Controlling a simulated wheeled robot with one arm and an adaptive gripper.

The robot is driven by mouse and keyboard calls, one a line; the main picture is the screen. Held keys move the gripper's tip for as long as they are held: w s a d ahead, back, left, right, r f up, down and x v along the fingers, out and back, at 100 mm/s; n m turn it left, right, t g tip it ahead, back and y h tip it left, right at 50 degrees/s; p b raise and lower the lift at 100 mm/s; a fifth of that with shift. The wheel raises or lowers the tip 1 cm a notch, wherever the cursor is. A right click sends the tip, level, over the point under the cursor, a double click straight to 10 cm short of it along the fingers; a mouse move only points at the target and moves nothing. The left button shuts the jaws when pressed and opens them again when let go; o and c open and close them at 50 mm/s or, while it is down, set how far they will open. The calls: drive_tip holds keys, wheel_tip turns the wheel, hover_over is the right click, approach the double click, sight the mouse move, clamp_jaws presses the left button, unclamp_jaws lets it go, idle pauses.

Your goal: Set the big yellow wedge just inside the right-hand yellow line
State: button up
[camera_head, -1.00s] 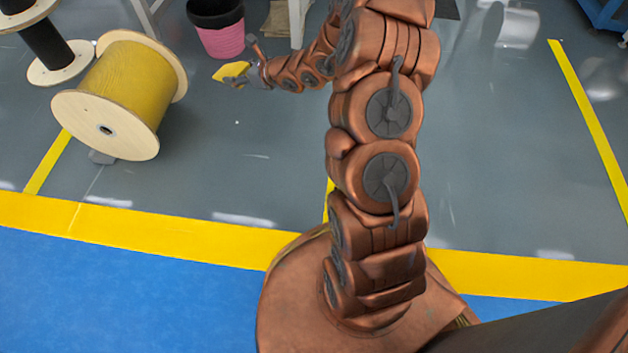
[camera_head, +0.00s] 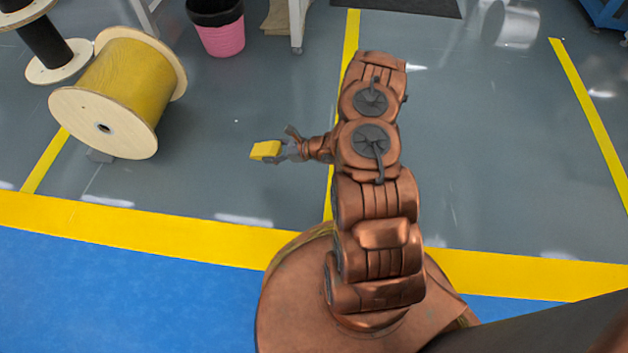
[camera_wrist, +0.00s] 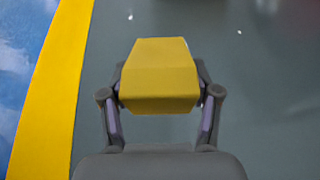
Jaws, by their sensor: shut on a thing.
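The big yellow wedge (camera_head: 264,150) is held out over the grey floor at the left of my arm in the head view. My gripper (camera_head: 281,151) is shut on it. In the wrist view the wedge (camera_wrist: 158,72) sits between the two fingers (camera_wrist: 160,98), with its narrower end away from me. A yellow line (camera_head: 348,45) runs up the floor just right of the wedge, partly hidden by my arm. Another yellow line (camera_head: 592,115) lies at the far right. The wedge is left of both. Its height above the floor is hard to tell.
A wooden spool of yellow cable (camera_head: 125,85) stands at left, near a left yellow line (camera_head: 46,160). A pink bin (camera_head: 220,38) and a table leg (camera_head: 297,25) are at the back. A broad yellow band (camera_head: 150,232) borders blue floor. Grey floor around the wedge is clear.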

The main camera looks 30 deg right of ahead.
drive_tip(key=shift+n+g+y, duration=0.5)
drive_tip(key=shift+n, duration=0.1)
drive_tip(key=s+a+f, duration=0.1)
drive_tip(key=s+f, duration=0.6)
drive_tip(key=s+a+f, duration=0.1)
drive_tip(key=s+f, duration=0.2)
drive_tip(key=s, duration=0.1)
drive_tip(key=shift+a+f+b, duration=0.2)
drive_tip(key=shift+a+b, duration=0.1)
drive_tip(key=shift+b, duration=0.05)
drive_tip(key=shift+d+f, duration=0.1)
drive_tip(key=shift+d, duration=0.15)
drive_tip(key=b, duration=0.6)
hover_over(320, 181)
drive_tip(key=shift+a+f, duration=0.25)
drive_tip(key=shift+f, duration=0.45)
drive_tip(key=f+b, duration=0.2)
drive_tip(key=f, duration=0.1)
drive_tip(key=shift+d, duration=0.3)
drive_tip(key=shift+w+f, duration=0.1)
drive_tip(key=shift+f, duration=0.15)
drive_tip(key=shift+f, duration=0.1)
drive_tip(key=o, duration=1.3)
drive_tip(key=shift+o, duration=0.2)
